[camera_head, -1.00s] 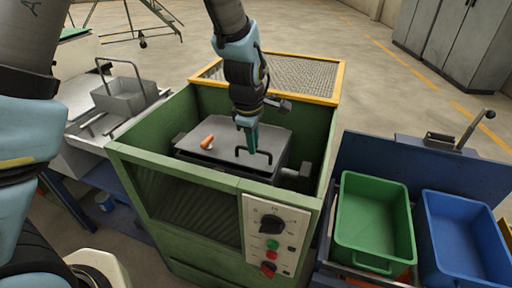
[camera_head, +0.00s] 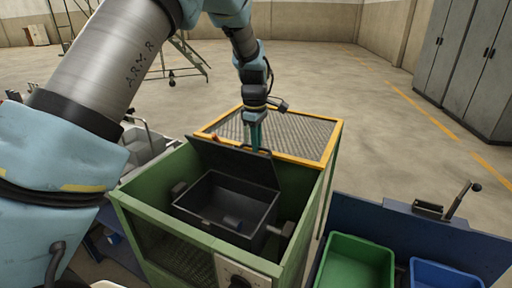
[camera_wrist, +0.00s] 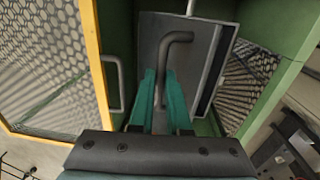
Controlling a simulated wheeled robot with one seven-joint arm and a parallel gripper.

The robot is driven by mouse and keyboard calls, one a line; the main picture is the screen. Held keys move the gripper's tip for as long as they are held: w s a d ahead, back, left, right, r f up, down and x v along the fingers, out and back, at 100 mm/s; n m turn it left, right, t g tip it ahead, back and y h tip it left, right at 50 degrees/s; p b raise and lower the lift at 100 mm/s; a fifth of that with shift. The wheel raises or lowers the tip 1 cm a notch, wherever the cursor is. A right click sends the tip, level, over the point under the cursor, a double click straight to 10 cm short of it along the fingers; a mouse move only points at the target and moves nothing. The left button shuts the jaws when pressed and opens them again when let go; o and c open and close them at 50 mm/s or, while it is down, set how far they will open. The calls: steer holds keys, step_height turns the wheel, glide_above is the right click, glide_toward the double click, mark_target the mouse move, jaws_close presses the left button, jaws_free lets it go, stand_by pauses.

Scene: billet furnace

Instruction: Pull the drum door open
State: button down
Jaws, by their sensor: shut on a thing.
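The drum door (camera_head: 236,163) is a dark flat plate, swung up and tilted back at the rear of the drum (camera_head: 201,185). My gripper (camera_head: 256,143) is at the door's upper edge. In the wrist view its teal fingers (camera_wrist: 163,92) are shut on the dark bent door handle (camera_wrist: 172,40), with the grey door plate (camera_wrist: 154,35) behind it. The handle's lower end is hidden between the fingers.
A yellow-framed mesh cover (camera_head: 296,134) lies directly behind the opening. The green bin (camera_head: 356,266) and blue bin (camera_head: 440,273) stand at the right by a blue panel with a lever (camera_head: 459,208). Open floor lies behind.

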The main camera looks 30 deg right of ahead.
steer(key=shift+w+d+r+g+y+p, duration=0.1)
steer(key=shift+w+d+g+y+p, duration=0.3)
steer(key=shift+d, duration=0.45)
steer(key=shift+w+d+r+g+y+p, duration=0.1)
steer(key=shift+w+d+g+y+p, duration=0.15)
steer(key=shift+w+d+y, duration=0.35)
steer(key=shift+w+d+r+g+y+p, duration=0.1)
steer(key=shift+w+d+g+y+p, duration=0.35)
steer(key=shift+d, duration=0.65)
steer(key=shift+w, duration=0.1)
steer(key=c, duration=0.9)
jaws_free()
steer(key=shift+r, duration=0.1)
steer(key=b+v, duration=0.3)
steer(key=v, duration=0.7)
steer(key=shift+r, duration=0.4)
steer(key=shift+a, duration=0.1)
